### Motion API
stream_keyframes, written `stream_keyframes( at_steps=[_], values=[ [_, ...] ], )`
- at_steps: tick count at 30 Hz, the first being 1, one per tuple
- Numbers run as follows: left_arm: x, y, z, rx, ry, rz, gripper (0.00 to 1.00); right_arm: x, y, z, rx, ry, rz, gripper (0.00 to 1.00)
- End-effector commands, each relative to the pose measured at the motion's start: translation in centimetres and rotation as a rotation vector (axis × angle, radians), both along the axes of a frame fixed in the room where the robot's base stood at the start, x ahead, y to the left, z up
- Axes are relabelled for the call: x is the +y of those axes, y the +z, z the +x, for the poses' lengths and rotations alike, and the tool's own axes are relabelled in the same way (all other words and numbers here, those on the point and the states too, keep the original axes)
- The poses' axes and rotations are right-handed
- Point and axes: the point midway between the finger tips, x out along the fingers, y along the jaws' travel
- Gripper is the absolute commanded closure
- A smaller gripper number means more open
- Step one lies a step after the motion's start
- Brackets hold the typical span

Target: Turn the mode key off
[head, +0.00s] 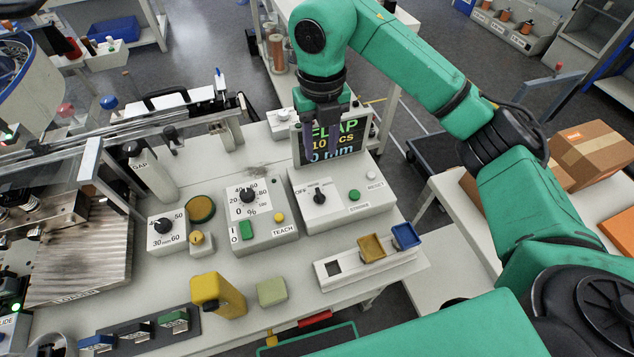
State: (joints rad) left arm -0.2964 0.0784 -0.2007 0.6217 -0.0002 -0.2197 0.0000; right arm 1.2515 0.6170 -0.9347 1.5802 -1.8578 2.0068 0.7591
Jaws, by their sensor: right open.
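The mode key appears to be the black switch (319,194) on the sloped top of a grey control box (345,208). An "OFF" label is printed to its upper left. The switch looks roughly upright, not turned toward "OFF", but its exact angle is too small to tell. My right gripper (318,130) points down above and behind the key, in front of the display screen (345,140). It is open, holds nothing and is clear of the key. My left gripper is not in view.
The same box has a green button (354,195) and a pale reset button (371,174). Left of it stands another box with a percent dial (248,195). A tray (335,275) with yellow and blue pieces lies in front. A yellow block (217,295) stands front left.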

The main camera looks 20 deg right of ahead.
Motion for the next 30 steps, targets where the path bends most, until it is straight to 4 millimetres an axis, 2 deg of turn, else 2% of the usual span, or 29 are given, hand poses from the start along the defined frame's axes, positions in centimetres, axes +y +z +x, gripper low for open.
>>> stream_keyframes(
  at_steps=[5, 12, 16, 21, 28, 30],
  values=[
    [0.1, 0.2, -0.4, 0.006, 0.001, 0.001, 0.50, 0.0, -3.1, -0.2, 0.008, 0.004, 0.000, 0.57],
    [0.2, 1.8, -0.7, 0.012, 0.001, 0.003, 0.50, 0.1, -9.3, -0.3, 0.009, 0.006, 0.003, 0.57],
    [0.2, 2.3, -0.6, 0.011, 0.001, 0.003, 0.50, 0.1, -12.2, -0.3, 0.007, 0.007, 0.003, 0.57],
    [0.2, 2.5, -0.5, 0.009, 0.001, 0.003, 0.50, 0.2, -14.0, -0.2, 0.002, 0.008, 0.004, 0.57],
    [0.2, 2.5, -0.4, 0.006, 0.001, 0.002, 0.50, 0.2, -14.2, -0.2, 0.001, 0.008, 0.005, 0.57],
    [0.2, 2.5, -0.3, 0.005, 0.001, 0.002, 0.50, 0.2, -14.2, -0.2, 0.001, 0.008, 0.005, 0.84]
  ],
)
